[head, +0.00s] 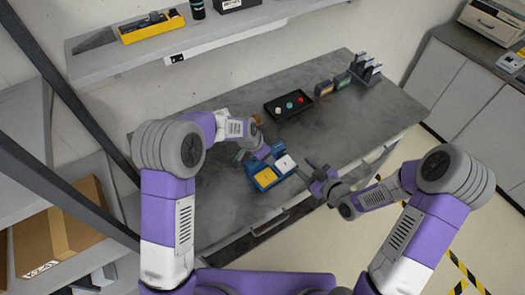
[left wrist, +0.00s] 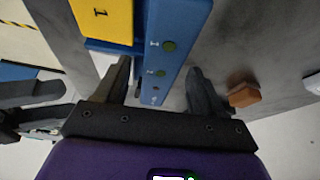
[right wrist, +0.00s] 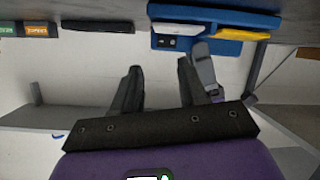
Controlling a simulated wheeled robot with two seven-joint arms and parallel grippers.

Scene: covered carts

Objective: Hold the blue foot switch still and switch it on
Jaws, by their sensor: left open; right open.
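The blue foot switch (head: 250,182) stands near the front edge of the grey table, with a yellow pedal (head: 266,177) and a white part (head: 286,163). My left gripper (head: 257,153) is over its back side. In the left wrist view, the open fingers (left wrist: 160,88) stand on either side of a blue wall of the switch (left wrist: 172,55); I cannot tell whether they touch it. My right gripper (head: 314,172) is open and empty, just right of the switch. In the right wrist view, the switch (right wrist: 262,18) is beyond the fingertips (right wrist: 160,72), with a small black fitting (right wrist: 167,43) on its side.
A black tray (head: 270,112) with several small coloured pieces lies behind the switch. A brown piece (left wrist: 244,95) lies beside my left fingers. Small boxes (head: 325,89) and a dark rack (head: 366,69) stand at the back right. The right part of the table is clear.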

